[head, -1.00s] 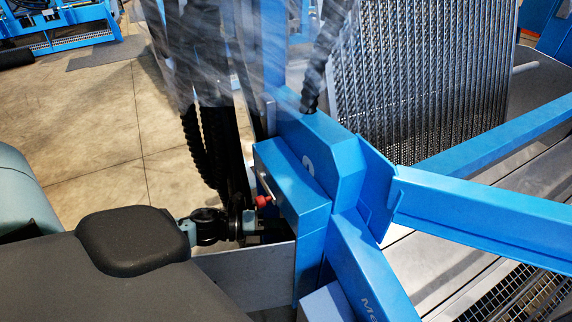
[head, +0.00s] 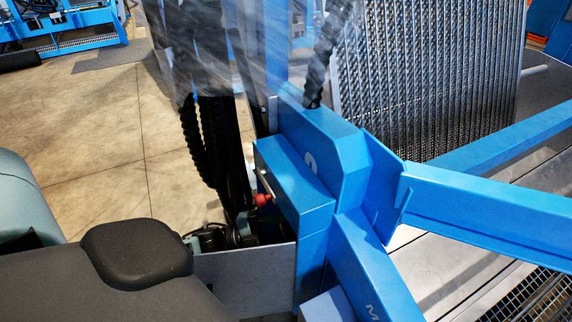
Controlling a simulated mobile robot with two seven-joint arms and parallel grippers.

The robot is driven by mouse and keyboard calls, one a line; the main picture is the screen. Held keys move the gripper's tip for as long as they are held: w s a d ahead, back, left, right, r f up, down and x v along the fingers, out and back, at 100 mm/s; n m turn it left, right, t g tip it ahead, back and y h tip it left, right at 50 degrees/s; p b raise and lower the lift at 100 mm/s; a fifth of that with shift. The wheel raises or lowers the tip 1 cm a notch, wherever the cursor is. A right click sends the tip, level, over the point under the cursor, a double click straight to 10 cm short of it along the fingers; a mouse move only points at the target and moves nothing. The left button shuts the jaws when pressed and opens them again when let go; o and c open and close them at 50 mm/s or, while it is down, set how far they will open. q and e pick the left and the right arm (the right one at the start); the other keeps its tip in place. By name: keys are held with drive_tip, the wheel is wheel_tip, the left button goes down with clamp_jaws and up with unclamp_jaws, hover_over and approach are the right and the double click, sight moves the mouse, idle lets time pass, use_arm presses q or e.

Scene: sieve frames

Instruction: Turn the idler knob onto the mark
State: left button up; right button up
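A small red knob (head: 263,199) sits at the end of a short pale rod on the left face of the blue machine housing (head: 300,190). I take it for the idler knob; no mark can be made out beside it. My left gripper (head: 246,228) is at the end of a dark and teal arm, just below and left of the red knob. Its fingers are dark against dark parts, so their opening cannot be told. It appears apart from the knob. My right gripper is not in view.
Black corrugated hoses (head: 200,150) hang behind the gripper, beside a clear plastic cover (head: 195,50). Blue beams (head: 480,215) and a slanted metal screen (head: 430,80) fill the right. Open tiled floor (head: 95,140) lies at the left.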

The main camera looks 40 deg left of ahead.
sight(281, 230)
use_arm(q)
drive_tip(key=shift+n+t, duration=0.3)
drive_tip(key=shift+n, duration=0.7)
drive_tip(key=o, duration=1)
drive_tip(key=shift+c, duration=0.2)
drive_tip(key=v, duration=0.6)
drive_tip(key=shift+s+a+f+b, duration=0.15)
drive_tip(key=shift+s+a+b, duration=0.1)
drive_tip(key=shift+b, duration=0.15)
drive_tip(key=shift+s+a+f, duration=0.1)
drive_tip(key=shift+s+a, duration=0.2)
drive_tip(key=shift+s, duration=0.15)
